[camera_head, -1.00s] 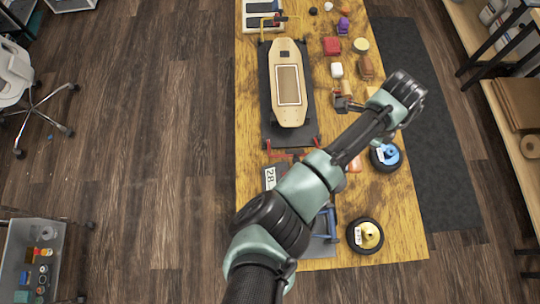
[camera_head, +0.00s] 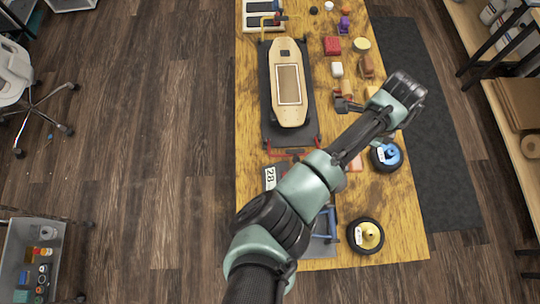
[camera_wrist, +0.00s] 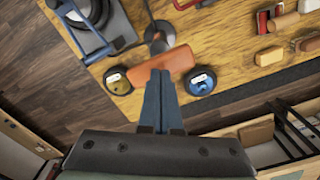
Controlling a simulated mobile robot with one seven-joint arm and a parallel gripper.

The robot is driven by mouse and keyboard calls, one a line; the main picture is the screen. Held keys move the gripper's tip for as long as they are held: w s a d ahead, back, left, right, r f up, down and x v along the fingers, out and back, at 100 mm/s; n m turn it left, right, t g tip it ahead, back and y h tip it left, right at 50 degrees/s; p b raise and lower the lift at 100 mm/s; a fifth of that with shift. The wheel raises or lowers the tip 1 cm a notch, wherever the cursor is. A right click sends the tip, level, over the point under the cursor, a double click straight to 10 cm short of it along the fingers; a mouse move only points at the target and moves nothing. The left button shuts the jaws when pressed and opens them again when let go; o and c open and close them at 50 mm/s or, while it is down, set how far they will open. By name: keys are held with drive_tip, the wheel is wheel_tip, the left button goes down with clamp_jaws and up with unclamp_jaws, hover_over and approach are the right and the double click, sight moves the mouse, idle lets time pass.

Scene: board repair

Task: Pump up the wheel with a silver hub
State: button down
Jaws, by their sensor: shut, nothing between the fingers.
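A dark wheel with a grey hub (camera_wrist: 97,14) sits in a blue stand (camera_wrist: 72,12) at the upper left of the wrist view. In the head view only part of the blue stand (camera_head: 327,224) shows beside my arm. A pump with an orange cross handle (camera_wrist: 174,60), a grey shaft and a round base (camera_wrist: 174,33) stands on the table. Part of its handle (camera_head: 355,163) shows beside my forearm in the head view. My gripper (camera_wrist: 160,73) is shut and empty, its fingertips over the handle in the wrist view. I cannot tell whether they touch it.
A yellow-hub wheel (camera_head: 365,236) and a blue-hub wheel (camera_head: 385,155) lie near the table's right edge, on either side of the pump. A skateboard (camera_head: 288,105) lies at the left. Several small blocks and tools lie farther back.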

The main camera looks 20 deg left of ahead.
drive_tip(key=shift+f+b, duration=2.6)
drive_tip(key=shift+f, duration=1.05)
wheel_tip(320, 180, up, 8)
drive_tip(key=p, duration=0.7)
drive_tip(key=shift+f, duration=0.1)
drive_tip(key=shift+f, duration=0.15)
drive_tip(key=shift+s+f+b, duration=0.1)
drive_tip(key=shift+f+b, duration=2.85)
drive_tip(key=shift+f, duration=0.9)
wheel_tip(320, 180, up, 8)
drive_tip(key=p, duration=0.7)
